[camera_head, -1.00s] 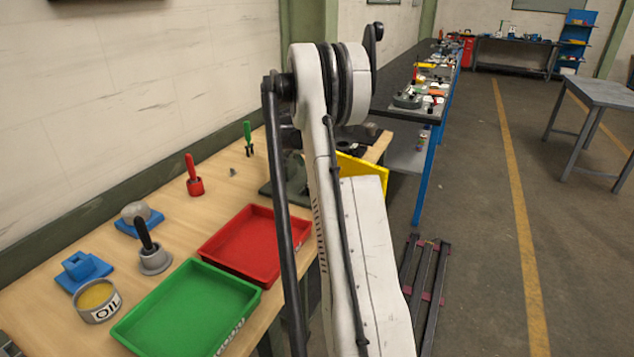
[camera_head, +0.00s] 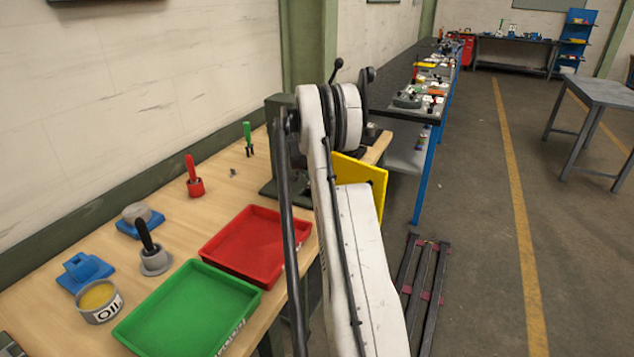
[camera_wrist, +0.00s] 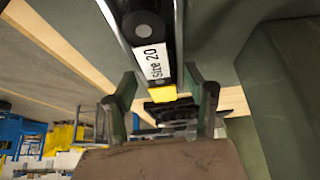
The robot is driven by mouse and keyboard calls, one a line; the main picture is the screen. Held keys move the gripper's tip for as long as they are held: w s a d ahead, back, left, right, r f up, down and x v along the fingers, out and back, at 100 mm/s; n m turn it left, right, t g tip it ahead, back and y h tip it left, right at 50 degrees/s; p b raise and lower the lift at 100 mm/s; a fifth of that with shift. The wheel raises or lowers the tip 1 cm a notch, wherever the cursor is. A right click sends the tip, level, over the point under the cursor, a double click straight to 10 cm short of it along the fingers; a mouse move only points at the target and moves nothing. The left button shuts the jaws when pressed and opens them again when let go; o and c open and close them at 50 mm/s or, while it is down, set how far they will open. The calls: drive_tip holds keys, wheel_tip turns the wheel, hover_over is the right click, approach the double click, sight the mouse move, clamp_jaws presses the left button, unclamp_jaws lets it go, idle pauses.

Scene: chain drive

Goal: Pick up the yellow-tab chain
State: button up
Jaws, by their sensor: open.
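In the wrist view a dark chain piece (camera_wrist: 147,28) with a white "size 20" label (camera_wrist: 154,53) hangs at the top centre, between pale metal rails. A small yellow tab (camera_wrist: 162,95) shows at its lower end. My gripper (camera_wrist: 163,88) is open, with one finger on each side of the tab and a gap visible to both sides. I cannot tell how deep the tab sits between the fingers. In the head view my arm hides the gripper and the chain.
In the head view a dark green machine stand (camera_head: 281,112) and a yellow panel (camera_head: 362,180) stand close to my arm. A red tray (camera_head: 252,284), a green tray (camera_head: 190,312) and several tools occupy the wooden bench (camera_head: 100,230). The floor to the right is mostly clear.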

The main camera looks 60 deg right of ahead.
clamp_jaws()
idle(0.4)
drive_tip(key=shift+r, duration=0.1)
